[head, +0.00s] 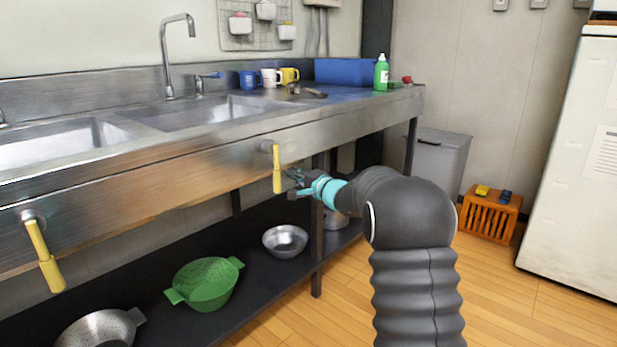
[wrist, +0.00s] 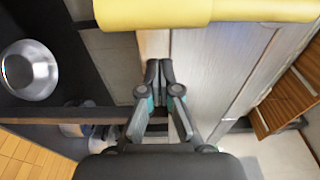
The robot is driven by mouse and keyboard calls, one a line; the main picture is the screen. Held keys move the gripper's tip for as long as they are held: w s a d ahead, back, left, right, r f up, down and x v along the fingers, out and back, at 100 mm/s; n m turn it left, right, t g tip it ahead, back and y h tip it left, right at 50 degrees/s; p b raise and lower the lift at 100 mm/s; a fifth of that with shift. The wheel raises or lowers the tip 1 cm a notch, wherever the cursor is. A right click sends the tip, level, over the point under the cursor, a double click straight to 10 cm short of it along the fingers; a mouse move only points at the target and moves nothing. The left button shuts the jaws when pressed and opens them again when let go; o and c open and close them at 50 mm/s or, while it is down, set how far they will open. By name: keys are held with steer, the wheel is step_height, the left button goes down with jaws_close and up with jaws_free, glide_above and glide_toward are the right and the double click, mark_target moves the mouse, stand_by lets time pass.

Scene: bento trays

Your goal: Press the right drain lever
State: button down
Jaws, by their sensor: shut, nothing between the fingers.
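The right drain lever (head: 277,168) is a yellow bar hanging straight down from a round metal mount on the steel sink's front panel. It also spans the top of the wrist view as a large yellow bar (wrist: 200,11). My gripper (head: 292,178) is just to the right of the lever in the head view, with its fingertips close to it. In the wrist view my gripper (wrist: 160,68) is shut and empty, its tips below the yellow bar with a small gap in the picture. I cannot tell whether they touch.
The left drain lever (head: 45,258) hangs slightly tilted at the far left. Below the sink, a shelf holds a green colander (head: 206,284) and a metal bowl (head: 285,240). A dark shelf post (head: 317,255) stands below my gripper. An orange crate (head: 489,214) sits on the floor.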

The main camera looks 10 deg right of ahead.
steer(key=s+a, duration=0.2)
steer(key=s, duration=0.1)
steer(key=shift+a, duration=0.3)
